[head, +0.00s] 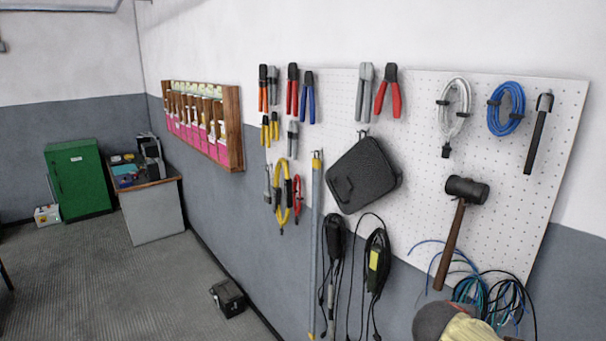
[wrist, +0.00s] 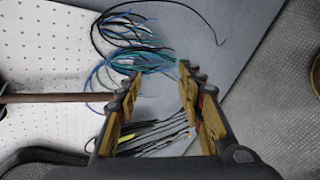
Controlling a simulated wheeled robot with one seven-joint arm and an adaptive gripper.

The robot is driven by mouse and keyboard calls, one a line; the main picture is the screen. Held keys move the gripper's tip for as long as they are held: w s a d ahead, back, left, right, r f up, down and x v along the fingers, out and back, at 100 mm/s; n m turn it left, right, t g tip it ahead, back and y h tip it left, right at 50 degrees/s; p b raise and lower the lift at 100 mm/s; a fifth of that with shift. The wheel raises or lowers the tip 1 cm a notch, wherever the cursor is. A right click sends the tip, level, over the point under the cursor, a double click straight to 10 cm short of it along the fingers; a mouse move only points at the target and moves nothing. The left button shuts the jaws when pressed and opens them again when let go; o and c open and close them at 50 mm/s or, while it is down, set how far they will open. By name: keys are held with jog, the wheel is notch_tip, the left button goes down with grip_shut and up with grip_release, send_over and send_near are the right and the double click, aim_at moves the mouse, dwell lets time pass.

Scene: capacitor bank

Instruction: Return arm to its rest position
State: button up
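My gripper (wrist: 160,76) shows in the wrist view with its two fingers apart. I see nothing held between them; the cables seen through the gap lie beyond. The fingers have worn yellow-brown inner pads. The fingertips point towards a bundle of blue, teal and black cables (wrist: 130,38) by the pegboard. The same bundle hangs at the lower right in the head view (head: 490,291). I cannot make out my gripper or arm for certain in the head view.
A white pegboard (head: 430,85) holds pliers, cable coils, a mallet (head: 455,225) and a black case (head: 363,176). A grey and yellow object (head: 455,325), unclear, is at the bottom edge. A black box (head: 228,298) sits on the floor by the wall. Open floor (head: 110,285) lies left.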

jog(key=s+a+f+m+g+y+b, duration=0.1)
jog(key=s+a+f+m+y+b, duration=0.6)
jog(key=s+a+f+m+b, duration=0.5)
jog(key=shift+s+a+f+y+b, duration=0.4)
jog(key=shift+s+a+f+b, duration=1.55)
jog(key=shift+f, duration=1.5)
jog(key=shift+s+d, duration=0.1)
